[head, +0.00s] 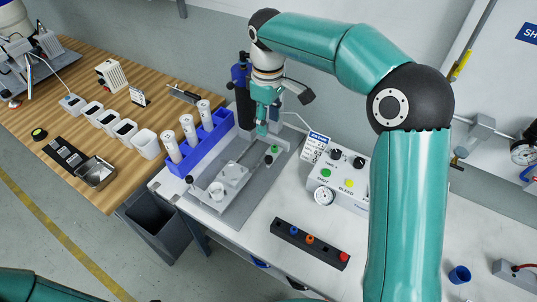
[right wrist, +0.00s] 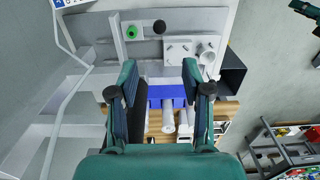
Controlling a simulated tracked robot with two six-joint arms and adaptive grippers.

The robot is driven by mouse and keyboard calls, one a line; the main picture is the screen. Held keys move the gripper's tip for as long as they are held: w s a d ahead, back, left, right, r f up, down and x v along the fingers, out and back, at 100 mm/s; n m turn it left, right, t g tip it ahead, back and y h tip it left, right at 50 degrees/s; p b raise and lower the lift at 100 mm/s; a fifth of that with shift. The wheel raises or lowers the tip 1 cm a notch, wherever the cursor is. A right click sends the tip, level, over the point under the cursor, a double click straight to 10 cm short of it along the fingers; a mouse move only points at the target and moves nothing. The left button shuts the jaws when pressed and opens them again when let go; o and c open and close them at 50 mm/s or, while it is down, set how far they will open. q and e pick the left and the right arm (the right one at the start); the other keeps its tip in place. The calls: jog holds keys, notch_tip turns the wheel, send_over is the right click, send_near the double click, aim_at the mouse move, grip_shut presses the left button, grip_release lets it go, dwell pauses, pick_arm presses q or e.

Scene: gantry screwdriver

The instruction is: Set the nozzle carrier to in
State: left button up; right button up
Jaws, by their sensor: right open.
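A pale grey sliding block (head: 235,174) sits on a grey fixture (head: 247,212) on the bench; it may be the nozzle carrier, but I cannot tell for sure. It also shows in the right wrist view (right wrist: 190,52). A green knob (head: 274,149) and a black knob (head: 268,160) stand behind it on the fixture. My right gripper (head: 262,126) is above the back part of the fixture, near a dark upright column. In the right wrist view its fingers (right wrist: 158,72) are apart, with nothing held between them. My left gripper is out of view.
A blue rack (head: 206,143) with white tubes stands left of the fixture. A control box (head: 341,188) with buttons and a gauge is to the right. A dark strip with coloured knobs (head: 310,243) lies in front. A wooden bench (head: 75,95) is at left.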

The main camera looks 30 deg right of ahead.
aim_at(269, 158)
notch_tip(269, 158, down, 14)
jog(key=shift+r+p, duration=0.1)
jog(key=shift+p, duration=0.25)
grip_shut()
dwell(0.3)
